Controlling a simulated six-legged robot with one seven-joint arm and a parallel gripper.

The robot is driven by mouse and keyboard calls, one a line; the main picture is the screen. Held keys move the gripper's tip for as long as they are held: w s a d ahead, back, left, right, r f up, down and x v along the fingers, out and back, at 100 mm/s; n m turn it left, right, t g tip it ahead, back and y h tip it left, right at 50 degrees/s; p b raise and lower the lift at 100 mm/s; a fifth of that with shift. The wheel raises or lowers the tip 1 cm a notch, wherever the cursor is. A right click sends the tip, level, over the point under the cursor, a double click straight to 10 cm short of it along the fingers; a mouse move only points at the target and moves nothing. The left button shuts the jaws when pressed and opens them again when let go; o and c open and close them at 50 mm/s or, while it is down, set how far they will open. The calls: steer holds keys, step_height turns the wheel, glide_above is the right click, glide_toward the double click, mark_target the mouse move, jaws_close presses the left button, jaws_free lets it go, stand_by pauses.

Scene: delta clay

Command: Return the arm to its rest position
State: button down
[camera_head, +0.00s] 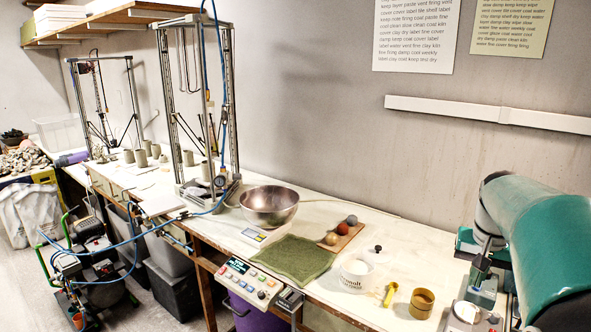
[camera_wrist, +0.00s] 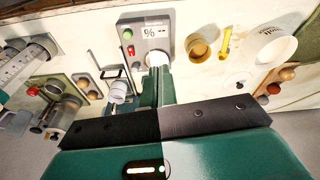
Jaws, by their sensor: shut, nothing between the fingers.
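My arm (camera_head: 545,245), teal with a grey joint, is folded at the right edge of the head view, above the bench's near right end. My gripper (camera_wrist: 160,85) shows in the wrist view as narrow green fingers beyond a black crossbar. The fingers are together with nothing held between them. In the head view the arm's own bulk makes the fingertips hard to make out.
The bench (camera_head: 390,249) holds a steel bowl (camera_head: 269,206), a green cloth (camera_head: 297,258), a white tub (camera_head: 357,272), a yellow scoop (camera_head: 390,294) and a tan ring-shaped cup (camera_head: 422,302). A control box (camera_wrist: 146,38) appears ahead in the wrist view. The wall stands behind the bench.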

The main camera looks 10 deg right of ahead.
steer(key=s+a+r+n+t, duration=0.2)
steer(key=a+n, duration=0.2)
steer(key=a, duration=1.5)
steer(key=s+a+f+n+t+y, duration=0.1)
steer(key=s+a+f+n, duration=0.3)
steer(key=s+a, duration=0.4)
steer(key=a+t, duration=0.1)
steer(key=a, duration=0.3)
steer(key=shift+s+a+f, duration=0.15)
steer(key=shift+s+f, duration=0.1)
steer(key=shift+f, duration=0.05)
